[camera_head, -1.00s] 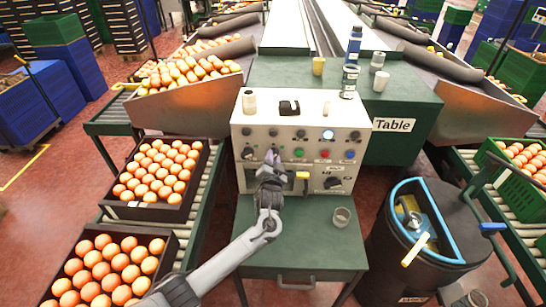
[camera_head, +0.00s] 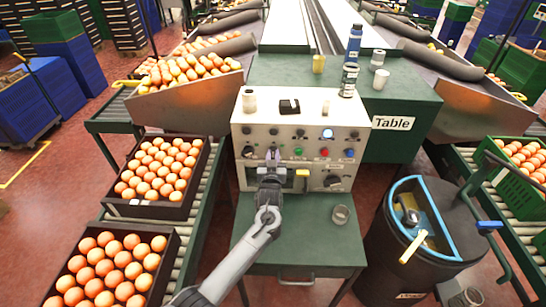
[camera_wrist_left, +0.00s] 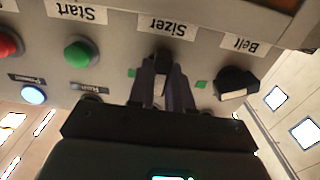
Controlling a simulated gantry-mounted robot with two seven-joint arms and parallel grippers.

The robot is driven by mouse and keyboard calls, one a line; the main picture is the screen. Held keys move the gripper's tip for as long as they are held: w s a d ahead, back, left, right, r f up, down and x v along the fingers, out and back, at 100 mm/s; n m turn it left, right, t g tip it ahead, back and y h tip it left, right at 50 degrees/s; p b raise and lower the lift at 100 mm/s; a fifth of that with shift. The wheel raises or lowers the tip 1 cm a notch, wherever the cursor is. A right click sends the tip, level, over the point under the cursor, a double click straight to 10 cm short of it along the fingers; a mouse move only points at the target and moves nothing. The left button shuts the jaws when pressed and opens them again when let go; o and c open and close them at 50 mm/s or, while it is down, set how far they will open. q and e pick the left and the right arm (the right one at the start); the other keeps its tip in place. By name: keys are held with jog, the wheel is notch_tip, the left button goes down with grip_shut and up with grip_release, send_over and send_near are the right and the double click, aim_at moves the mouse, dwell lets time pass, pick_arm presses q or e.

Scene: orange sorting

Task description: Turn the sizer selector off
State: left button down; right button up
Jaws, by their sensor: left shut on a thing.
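The control panel (camera_head: 240,175) stands on a green table in the head view. My left gripper (camera_head: 272,158) is at its front face, in the left half. In the left wrist view, where the labels read upside down, my left gripper (camera_wrist_left: 160,88) has its dark fingers on either side of the knob under the Sizer label (camera_wrist_left: 168,27). The fingers are shut on this sizer selector (camera_wrist_left: 160,84), and little of it shows between them. Green marks show on both sides. The knob's exact angle is hard to tell. My right gripper is in neither view now.
The black belt selector (camera_wrist_left: 236,84) is close beside the fingers. The green start button (camera_wrist_left: 80,52) is on the other side. Crates of oranges (camera_head: 160,210) lie at left, a black bin (camera_head: 375,240) at right.

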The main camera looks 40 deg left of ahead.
pick_arm(q)
jog(key=shift+f, duration=0.1)
dwell(0.3)
jog(key=c, duration=1)
grip_release()
jog(key=shift+c, duration=0.2)
jog(key=shift+s+d, duration=0.3)
jog(key=shift+s, duration=0.1)
jog(key=p+v, duration=0.2)
jog(key=v, duration=0.7)
jog(key=shift+s+d+p, duration=0.2)
jog(key=shift+s+p, duration=0.15)
jog(key=shift+p, duration=0.05)
